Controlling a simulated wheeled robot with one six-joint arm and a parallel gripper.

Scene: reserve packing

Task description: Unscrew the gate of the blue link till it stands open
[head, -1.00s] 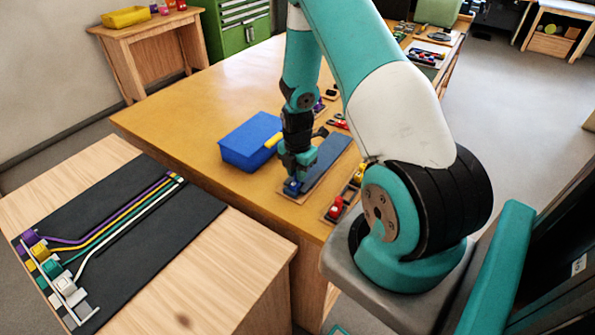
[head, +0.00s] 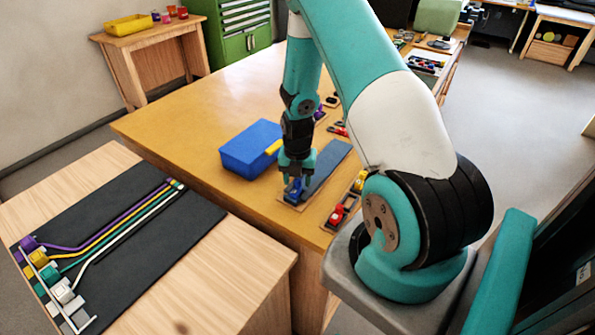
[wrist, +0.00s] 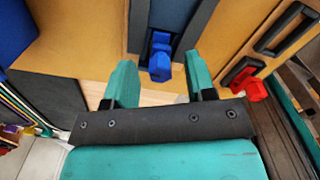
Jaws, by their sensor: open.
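The blue link (wrist: 160,62) lies between the two teal fingertips of my gripper (wrist: 160,80) in the wrist view, with a gap on each side. My gripper is open and points down over it. In the head view the blue link (head: 293,187) sits at the near end of a grey-blue board, just under my gripper (head: 295,178) and partly hidden by it. I cannot tell how its gate stands.
A blue box (head: 250,148) stands left of my gripper. A red link (head: 337,213) sits to the right; it also shows in the wrist view (wrist: 248,84). A wooden table with a black mat (head: 150,240) and coloured straps is at the left.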

